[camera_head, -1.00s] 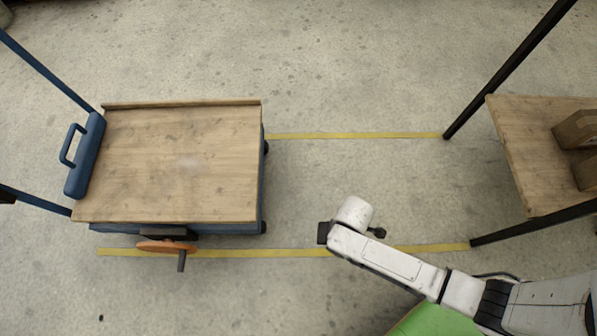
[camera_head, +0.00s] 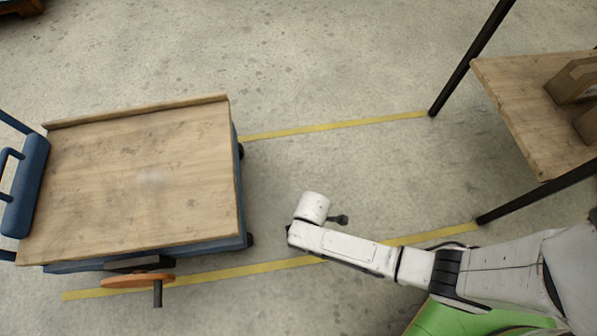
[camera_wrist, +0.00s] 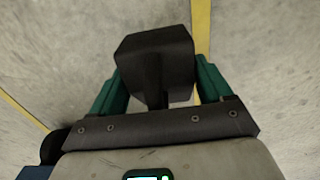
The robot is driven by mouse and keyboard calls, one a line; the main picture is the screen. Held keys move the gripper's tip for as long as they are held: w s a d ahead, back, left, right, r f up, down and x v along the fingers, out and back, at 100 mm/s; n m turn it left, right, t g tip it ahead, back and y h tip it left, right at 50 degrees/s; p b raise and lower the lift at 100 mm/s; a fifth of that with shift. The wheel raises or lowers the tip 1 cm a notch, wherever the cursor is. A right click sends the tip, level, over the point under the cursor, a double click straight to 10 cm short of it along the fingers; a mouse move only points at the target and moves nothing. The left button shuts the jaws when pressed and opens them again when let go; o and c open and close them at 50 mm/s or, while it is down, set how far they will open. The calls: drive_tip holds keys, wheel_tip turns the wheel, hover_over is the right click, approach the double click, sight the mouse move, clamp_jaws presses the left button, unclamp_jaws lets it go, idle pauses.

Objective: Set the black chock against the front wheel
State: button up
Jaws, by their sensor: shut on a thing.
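The black chock (camera_wrist: 155,55) is a dark block in the wrist view. My gripper (camera_wrist: 158,88) is shut on it, with green fingers on both sides, above the concrete floor. The cart (camera_head: 135,165) has a wooden deck and blue frame. Two black wheels show at its right end: the near one (camera_head: 250,240) and the far one (camera_head: 241,151). My wrist is to the right of the near wheel, apart from it. A black wheel (camera_wrist: 53,147) also shows at lower left in the wrist view.
Yellow floor lines (camera_head: 335,125) run past the cart. An orange disc with a dark handle (camera_head: 135,281) is at the cart's near side. A wooden table (camera_head: 530,105) with dark legs and cardboard boxes (camera_head: 575,80) stands at right. The floor between cart and table is clear.

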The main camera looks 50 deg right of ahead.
drive_tip(key=w+f, duration=0.1)
drive_tip(key=f+b, duration=0.1)
drive_tip(key=w+a+f+b, duration=0.1)
drive_tip(key=shift+w+a+f, duration=0.1)
drive_tip(key=shift+w+f, duration=0.2)
drive_tip(key=f+b, duration=0.3)
drive_tip(key=shift+w+a+f, duration=0.15)
drive_tip(key=shift+w+f, duration=0.15)
drive_tip(key=shift+f, duration=0.1)
drive_tip(key=shift+r, duration=0.1)
drive_tip(key=o, duration=1.2)
drive_tip(key=shift+o, duration=0.2)
